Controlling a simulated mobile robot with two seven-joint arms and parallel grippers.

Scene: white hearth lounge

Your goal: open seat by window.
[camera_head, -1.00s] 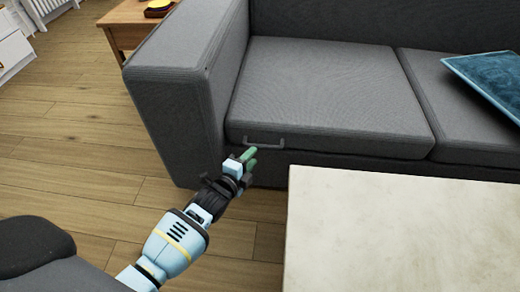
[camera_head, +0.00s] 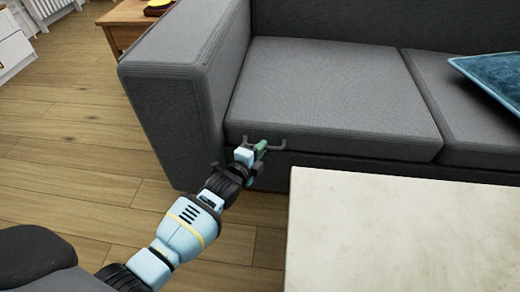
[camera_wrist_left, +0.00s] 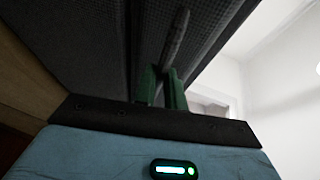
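The grey sofa's left seat (camera_head: 335,95) lies flat and level with the seat beside it. A thin grey handle (camera_head: 279,146) sticks out from its front edge near the left armrest. My left gripper (camera_head: 262,147) is at this handle. In the left wrist view, its two green fingers (camera_wrist_left: 161,88) are close together, with the handle (camera_wrist_left: 177,35) running between their tips; they look shut on it. The fingers partly hide the handle in the head view. My right gripper is not in view.
A pale table (camera_head: 400,235) stands close in front of the sofa, right of my left arm. The armrest (camera_head: 170,90) rises left of the seat. A blue cushion (camera_head: 495,78) lies on the right seat. Wooden floor (camera_head: 80,150) is clear at left.

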